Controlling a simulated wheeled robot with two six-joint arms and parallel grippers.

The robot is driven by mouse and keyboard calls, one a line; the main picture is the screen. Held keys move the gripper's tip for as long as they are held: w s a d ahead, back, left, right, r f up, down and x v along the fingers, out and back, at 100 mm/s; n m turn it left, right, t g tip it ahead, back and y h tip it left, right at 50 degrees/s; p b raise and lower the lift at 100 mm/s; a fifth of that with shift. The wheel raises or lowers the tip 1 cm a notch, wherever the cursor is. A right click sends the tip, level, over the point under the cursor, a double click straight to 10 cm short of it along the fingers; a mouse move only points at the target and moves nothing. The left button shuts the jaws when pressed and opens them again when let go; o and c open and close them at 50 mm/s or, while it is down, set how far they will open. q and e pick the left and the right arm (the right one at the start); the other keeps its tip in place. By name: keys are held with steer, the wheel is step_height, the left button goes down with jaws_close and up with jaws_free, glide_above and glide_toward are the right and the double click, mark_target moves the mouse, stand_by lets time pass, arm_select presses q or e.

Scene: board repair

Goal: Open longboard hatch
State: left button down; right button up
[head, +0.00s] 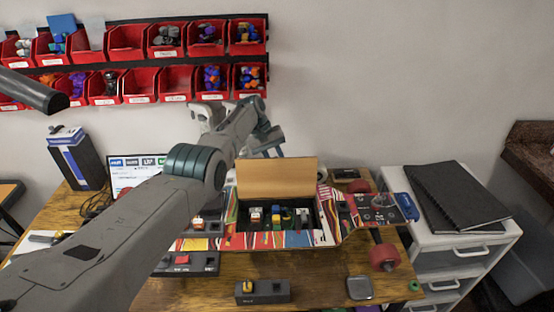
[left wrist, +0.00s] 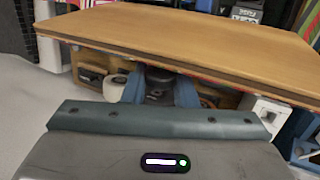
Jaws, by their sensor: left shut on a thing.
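The longboard (head: 340,212), with a colourful striped pattern, lies across the wooden table. Its tan hatch (head: 277,178) stands raised along the back edge of an open compartment (head: 280,222), which holds several small coloured parts. My left arm reaches over from the left, and my left gripper (head: 276,146) is at the upper back of the hatch, partly hidden. In the left wrist view the hatch (left wrist: 185,35) spans the top as a broad wooden panel, and my left gripper (left wrist: 160,85) is shut on it; the contact itself is mostly covered. My right gripper is not in view.
A grey block (head: 263,291) and a small dark square (head: 360,288) lie on the front of the table. A red wheel (head: 384,257) sticks out at the board's right. A white drawer cabinet (head: 450,235) stands at right. Red bins (head: 140,84) line the wall.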

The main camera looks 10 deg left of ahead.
arm_select(q)
steer(key=shift+f, duration=0.25)
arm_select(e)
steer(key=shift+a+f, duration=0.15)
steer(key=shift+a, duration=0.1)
arm_select(q)
steer(key=c, duration=1.2)
jaws_free()
steer(key=shift+o, duration=0.2)
steer(key=shift+r, duration=0.1)
steer(key=b+v, duration=0.1)
steer(key=v, duration=0.9)
steer(key=shift+r, duration=0.4)
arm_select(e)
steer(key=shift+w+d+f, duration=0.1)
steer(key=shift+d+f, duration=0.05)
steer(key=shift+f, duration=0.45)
arm_select(q)
steer(key=shift+a+f, duration=0.15)
